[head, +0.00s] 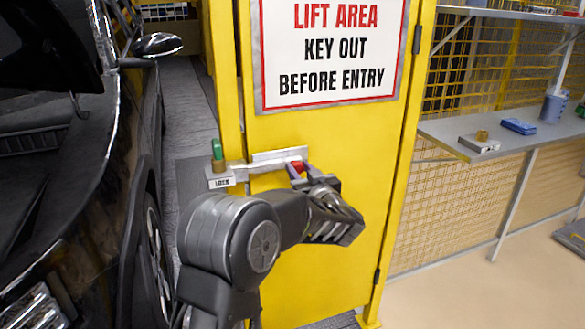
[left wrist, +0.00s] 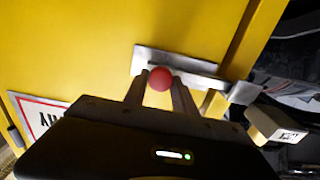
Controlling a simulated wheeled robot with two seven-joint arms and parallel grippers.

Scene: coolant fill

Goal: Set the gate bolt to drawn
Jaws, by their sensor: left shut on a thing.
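The gate (head: 330,135) is a yellow panel with a lift area sign. Its bolt (head: 238,166) is a grey metal bar in a bracket, reaching left toward a block marked LOCK (head: 221,181). The red bolt knob (head: 297,168) is at the right end. My left gripper (head: 302,175) is at the knob. In the left wrist view the red knob (left wrist: 159,79) sits between the two fingers (left wrist: 160,88), which are shut on it. The bracket plate (left wrist: 180,62) shows behind the knob. My right gripper is not in view.
A black car (head: 75,190) stands close on the left. A shelf (head: 480,135) on the right holds a small grey block with a brass piece (head: 480,140) and a blue box (head: 518,126). The floor at right is mostly clear.

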